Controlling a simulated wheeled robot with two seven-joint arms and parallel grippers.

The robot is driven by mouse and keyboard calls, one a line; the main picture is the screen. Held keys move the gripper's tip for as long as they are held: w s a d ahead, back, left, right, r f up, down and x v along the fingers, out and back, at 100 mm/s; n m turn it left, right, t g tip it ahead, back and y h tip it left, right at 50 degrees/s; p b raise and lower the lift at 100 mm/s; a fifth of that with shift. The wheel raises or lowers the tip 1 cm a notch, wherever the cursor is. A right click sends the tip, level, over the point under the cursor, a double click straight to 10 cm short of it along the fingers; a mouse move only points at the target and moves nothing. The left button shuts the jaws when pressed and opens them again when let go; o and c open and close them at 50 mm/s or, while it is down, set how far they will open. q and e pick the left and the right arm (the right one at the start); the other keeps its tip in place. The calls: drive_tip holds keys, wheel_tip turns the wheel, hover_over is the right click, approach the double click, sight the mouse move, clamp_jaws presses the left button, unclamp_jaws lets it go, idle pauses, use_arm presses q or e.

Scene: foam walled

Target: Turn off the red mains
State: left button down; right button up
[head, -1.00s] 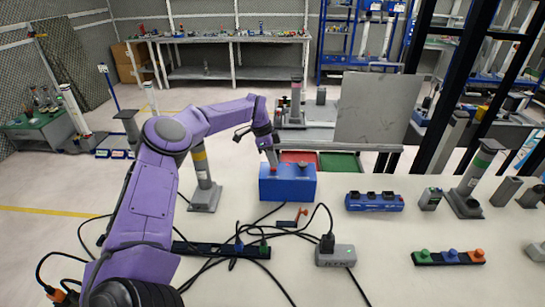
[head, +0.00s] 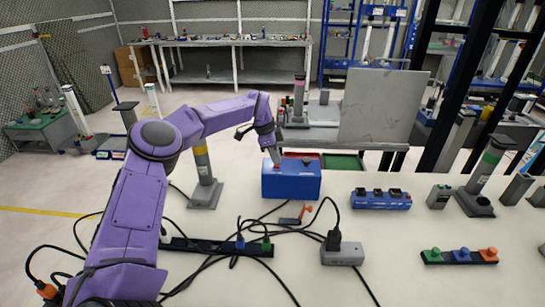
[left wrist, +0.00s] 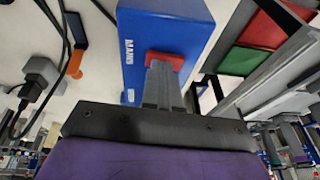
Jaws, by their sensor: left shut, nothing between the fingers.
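The mains box (head: 292,184) is a blue box standing on the white table in the head view. In the left wrist view the same blue box (left wrist: 150,25) carries the word MAINS and a red switch (left wrist: 168,58) on its top. A dark round part shows on the box's right top in the head view. My left gripper (head: 276,163) comes down over the left part of the box top. Its shut, empty fingers (left wrist: 163,85) are at the red switch and cover part of it. I cannot tell whether they press it. My right gripper is out of view.
A blue power strip (head: 381,199) and a grey box with a black plug (head: 342,253) stand to the right. Black cables and an orange-handled lever (head: 295,215) lie in front. A grey post (head: 204,175) stands left of the box. A strip with coloured knobs (head: 459,257) is at front right.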

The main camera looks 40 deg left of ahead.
use_arm(q)
drive_tip(key=shift+w+a, duration=0.3)
drive_tip(key=shift+w, duration=0.1)
drive_tip(key=shift+r, duration=0.3)
wheel_tip(320, 180, up, 3)
drive_tip(key=shift+r+p, duration=0.1)
drive_tip(key=shift+p, duration=0.9)
drive_tip(key=b+v, duration=0.2)
drive_tip(key=v, duration=0.8)
drive_tip(key=shift+s+r, duration=0.15)
drive_tip(key=shift+s, duration=0.1)
drive_tip(key=shift+d, duration=0.1)
